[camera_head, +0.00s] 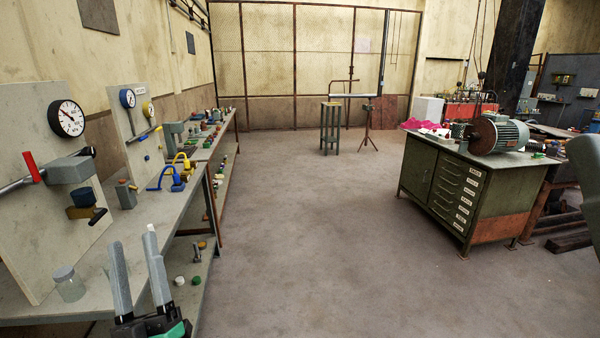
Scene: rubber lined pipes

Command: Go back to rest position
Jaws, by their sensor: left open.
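My left gripper (137,270) shows at the lower left with its two grey fingers pointing up and apart. It is open, and nothing shows between the fingers. A grey-green rounded shape at the right picture edge may be part of my own body. My right gripper does not show.
Boards with gauges (68,118) stand on the left bench, with a red-handled valve (32,167). A green drawer cabinet (440,190) carrying a motor (498,135) stands at the right. A stool (330,128) stands at the back. The concrete floor (310,235) between is clear.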

